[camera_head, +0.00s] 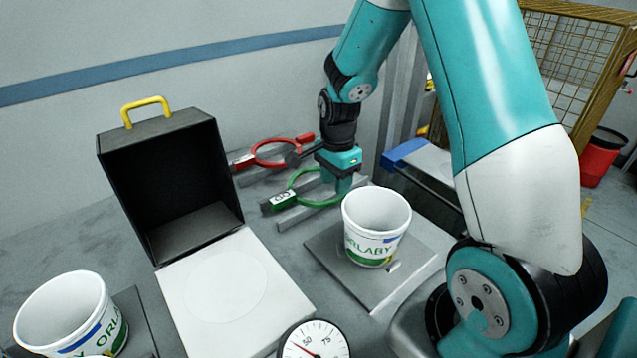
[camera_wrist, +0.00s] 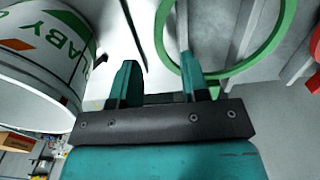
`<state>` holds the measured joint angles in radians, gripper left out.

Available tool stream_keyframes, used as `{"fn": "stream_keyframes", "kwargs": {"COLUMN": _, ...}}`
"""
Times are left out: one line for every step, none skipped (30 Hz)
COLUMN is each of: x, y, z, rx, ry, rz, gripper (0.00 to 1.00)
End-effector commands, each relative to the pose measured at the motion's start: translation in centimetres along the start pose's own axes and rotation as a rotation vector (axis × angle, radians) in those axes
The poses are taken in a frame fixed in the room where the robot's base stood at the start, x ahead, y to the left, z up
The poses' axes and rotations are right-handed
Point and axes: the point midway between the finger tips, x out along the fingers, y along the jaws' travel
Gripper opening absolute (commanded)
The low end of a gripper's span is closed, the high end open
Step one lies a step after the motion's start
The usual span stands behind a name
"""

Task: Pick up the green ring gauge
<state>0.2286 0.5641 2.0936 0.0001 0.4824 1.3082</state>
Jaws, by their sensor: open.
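The green ring gauge (camera_head: 318,204) lies on low grey rails behind the white cup, its labelled handle pointing left. My gripper (camera_head: 343,186) is low at the ring's right side, pointing down, its fingertips partly hidden by the cup. In the wrist view the green ring (camera_wrist: 284,35) fills the top right. There my gripper (camera_wrist: 157,78) is open with nothing between the fingers. The right finger overlaps the ring's near left edge, and the left finger is outside the ring. I cannot tell whether they touch.
A red ring gauge (camera_head: 270,164) lies just behind the green one. A white printed cup (camera_head: 376,226) on a grey plate stands close in front of my gripper. An open black box (camera_head: 128,190) stands left. A second cup (camera_head: 62,310) and a dial (camera_head: 314,343) are nearer.

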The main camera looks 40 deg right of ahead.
Motion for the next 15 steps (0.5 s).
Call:
{"fn": "stream_keyframes", "kwargs": {"x": 0.7, "y": 0.2, "z": 0.0, "rx": 0.0, "ry": -0.002, "rz": 0.007, "gripper": 0.41}}
{"fn": "stream_keyframes", "kwargs": {"x": 1.1, "y": 0.3, "z": 0.0, "rx": 0.0, "ry": -0.002, "rz": 0.009, "gripper": 0.41}}
{"fn": "stream_keyframes", "kwargs": {"x": 1.8, "y": 0.3, "z": -0.1, "rx": 0.0, "ry": -0.002, "rz": 0.008, "gripper": 0.41}}
{"fn": "stream_keyframes", "kwargs": {"x": 2.2, "y": 0.3, "z": -0.1, "rx": 0.0, "ry": -0.002, "rz": 0.007, "gripper": 0.41}}
{"fn": "stream_keyframes", "kwargs": {"x": 2.8, "y": 0.3, "z": -0.1, "rx": 0.0, "ry": -0.002, "rz": 0.006, "gripper": 0.41}}
{"fn": "stream_keyframes", "kwargs": {"x": 3.3, "y": 0.2, "z": -0.1, "rx": 0.0, "ry": -0.002, "rz": 0.006, "gripper": 0.41}}
{"fn": "stream_keyframes", "kwargs": {"x": 3.6, "y": 0.2, "z": -0.1, "rx": 0.0, "ry": -0.001, "rz": 0.004, "gripper": 0.41}}
{"fn": "stream_keyframes", "kwargs": {"x": 3.9, "y": 0.2, "z": -0.1, "rx": 0.0, "ry": -0.001, "rz": 0.005, "gripper": 0.41}}
{"fn": "stream_keyframes", "kwargs": {"x": 4.1, "y": 0.2, "z": -0.1, "rx": 0.0, "ry": -0.001, "rz": 0.004, "gripper": 0.41}}
{"fn": "stream_keyframes", "kwargs": {"x": 4.2, "y": 0.2, "z": -0.1, "rx": 0.0, "ry": -0.001, "rz": 0.002, "gripper": 0.41}}
{"fn": "stream_keyframes", "kwargs": {"x": 4.3, "y": 0.2, "z": -0.1, "rx": 0.0, "ry": 0.0, "rz": 0.001, "gripper": 0.41}}
{"fn": "stream_keyframes", "kwargs": {"x": 4.3, "y": 0.2, "z": -0.1, "rx": 0.0, "ry": 0.0, "rz": 0.001, "gripper": 0.41}}
{"fn": "stream_keyframes", "kwargs": {"x": 4.3, "y": 0.2, "z": -0.1, "rx": 0.0, "ry": 0.0, "rz": 0.0, "gripper": 0.41}}
{"fn": "stream_keyframes", "kwargs": {"x": 4.3, "y": 0.2, "z": -0.1, "rx": 0.0, "ry": 0.0, "rz": 0.0, "gripper": 0.41}}
{"fn": "stream_keyframes", "kwargs": {"x": 4.3, "y": 0.2, "z": -0.1, "rx": 0.0, "ry": 0.0, "rz": 0.001, "gripper": 0.41}}
